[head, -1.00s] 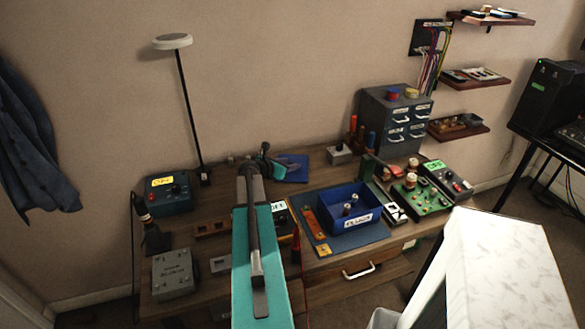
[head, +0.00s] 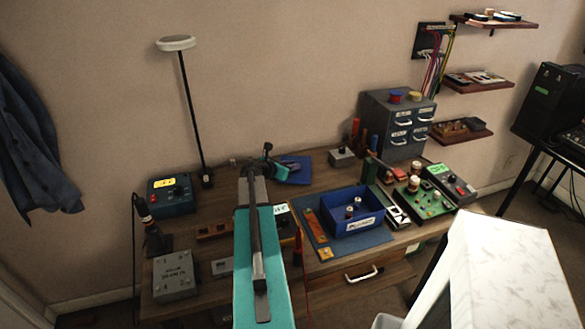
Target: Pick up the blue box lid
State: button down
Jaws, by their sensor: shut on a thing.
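The blue box lid (head: 296,168) is a flat dark blue square at the back of the workbench, left of the middle. My gripper (head: 277,167) is at the end of my teal arm, at the lid's left edge. It is shut on that edge, though the fingertips are small and partly hidden. Whether the lid touches the bench or is just above it, I cannot tell. The open blue box (head: 352,212) with a white label stands on a blue mat to the front right and holds a few knobs.
A grey drawer cabinet (head: 394,122) is at the back right. A lamp (head: 190,110) and a teal device (head: 171,195) are on the left. Green circuit boards (head: 424,201) lie right of the box.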

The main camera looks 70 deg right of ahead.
notch_tip(320, 180, up, 11)
jog(key=b, duration=0.1)
jog(key=s+a+b, duration=0.8)
jog(key=a+b, duration=0.2)
jog(key=shift+s+a+f+b, duration=0.25)
jog(key=shift+s+f+b, duration=0.1)
jog(key=shift+f, duration=0.05)
dwell(0.5)
jog(key=s+a+b, duration=0.1)
jog(key=b, duration=0.5)
jog(key=shift+b, duration=0.4)
jog(key=a+b, duration=0.1)
jog(key=b, duration=0.4)
jog(key=shift+s, duration=0.35)
jog(key=s+a+b, duration=0.1)
jog(key=a+b, duration=0.1)
jog(key=b, duration=0.1)
jog(key=shift+s+a+r, duration=0.2)
jog(key=shift+s, duration=0.2)
